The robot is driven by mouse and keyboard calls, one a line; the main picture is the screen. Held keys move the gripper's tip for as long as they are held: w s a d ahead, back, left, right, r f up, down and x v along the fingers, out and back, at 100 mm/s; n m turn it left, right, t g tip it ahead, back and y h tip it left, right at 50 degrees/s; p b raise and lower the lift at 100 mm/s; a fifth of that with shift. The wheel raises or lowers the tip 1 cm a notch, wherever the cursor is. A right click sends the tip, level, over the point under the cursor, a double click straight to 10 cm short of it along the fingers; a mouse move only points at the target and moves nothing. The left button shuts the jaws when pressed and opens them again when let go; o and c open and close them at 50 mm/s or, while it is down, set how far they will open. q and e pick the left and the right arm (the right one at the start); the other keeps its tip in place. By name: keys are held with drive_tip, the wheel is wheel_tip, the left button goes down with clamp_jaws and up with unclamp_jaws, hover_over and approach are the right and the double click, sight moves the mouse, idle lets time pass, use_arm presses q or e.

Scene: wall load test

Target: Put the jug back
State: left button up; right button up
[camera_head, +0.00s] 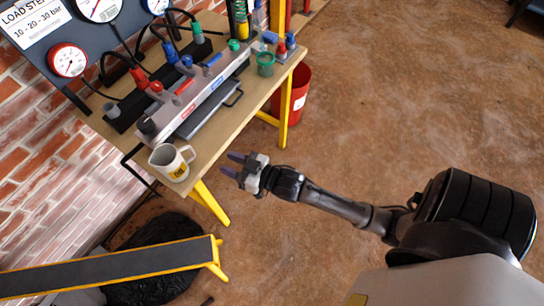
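The jug (169,163) is white-grey with a yellow label and a handle on its right side. It looks upright on the near end of the wooden bench (213,148), close to the edge. My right gripper (232,165) is to the right of the jug, past the bench edge and apart from it. Its two dark fingers are spread with nothing between them. My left gripper is not in view.
A test rig (192,93) with coloured levers and hoses fills much of the bench. A green cup (265,64) stands farther along it. A red bucket (297,99) is beside the bench. A yellow-edged black beam (110,264) is at lower left. The floor on the right is clear.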

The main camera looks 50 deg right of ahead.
drive_tip(key=s+f+g+h, duration=0.1)
drive_tip(key=s+f+g, duration=0.2)
drive_tip(key=s, duration=0.4)
drive_tip(key=s+f+g+h, duration=0.1)
drive_tip(key=s+f+g, duration=0.2)
drive_tip(key=s+g, duration=0.3)
drive_tip(key=s+f+g+h, duration=0.2)
drive_tip(key=s+f+g, duration=0.2)
drive_tip(key=s, duration=0.5)
drive_tip(key=shift+s+m+g, duration=0.15)
drive_tip(key=shift+m+g, duration=0.15)
drive_tip(key=shift+g, duration=0.1)
drive_tip(key=shift+f, duration=0.1)
